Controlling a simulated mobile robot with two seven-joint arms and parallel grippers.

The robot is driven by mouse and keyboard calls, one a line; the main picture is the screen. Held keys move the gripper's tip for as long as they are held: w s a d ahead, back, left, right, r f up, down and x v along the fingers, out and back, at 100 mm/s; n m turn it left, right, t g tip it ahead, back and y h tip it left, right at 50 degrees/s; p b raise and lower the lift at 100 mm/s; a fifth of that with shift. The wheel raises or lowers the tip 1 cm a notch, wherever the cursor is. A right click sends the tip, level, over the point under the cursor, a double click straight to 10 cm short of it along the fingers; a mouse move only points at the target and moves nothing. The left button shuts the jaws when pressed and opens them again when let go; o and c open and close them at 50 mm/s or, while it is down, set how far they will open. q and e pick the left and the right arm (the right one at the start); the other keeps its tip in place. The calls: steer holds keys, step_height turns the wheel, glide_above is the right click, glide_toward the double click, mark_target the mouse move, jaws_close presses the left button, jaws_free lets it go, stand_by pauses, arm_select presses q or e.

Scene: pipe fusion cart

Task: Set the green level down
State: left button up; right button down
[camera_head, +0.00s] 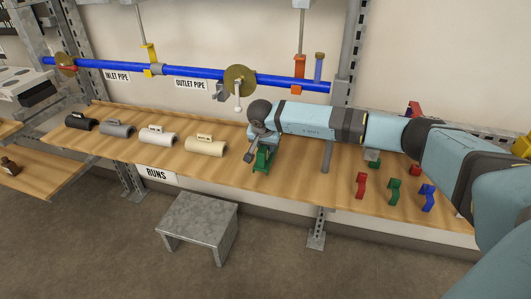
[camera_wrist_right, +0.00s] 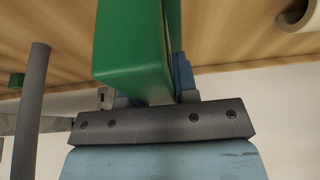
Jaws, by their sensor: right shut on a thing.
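The green level (camera_head: 262,161) is in my right gripper (camera_head: 262,148), over the wooden bench (camera_head: 230,177) near its middle. In the right wrist view the green level (camera_wrist_right: 133,50) is large, with a flat face and a narrower side, between the blue fingers of the right gripper (camera_wrist_right: 150,88). The right gripper is shut on it. Its far end runs out of the wrist view, and I cannot tell whether it touches the bench. My left gripper is not in view.
Cream (camera_head: 206,145), white (camera_head: 158,136), grey and black half-pipe pieces lie left of the gripper. Red (camera_head: 361,185), green (camera_head: 394,190) and blue (camera_head: 428,197) brackets stand to the right. A grey post (camera_head: 327,150) rises nearby. The blue pipe (camera_head: 200,74) runs behind. A metal stool (camera_head: 200,222) stands below.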

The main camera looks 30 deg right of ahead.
step_height(320, 180, down, 3)
steer(key=shift+r, duration=0.15)
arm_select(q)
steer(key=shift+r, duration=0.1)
arm_select(e)
steer(key=shift+f, duration=0.2)
steer(key=c, duration=0.9)
jaws_free()
steer(key=shift+f, duration=0.1)
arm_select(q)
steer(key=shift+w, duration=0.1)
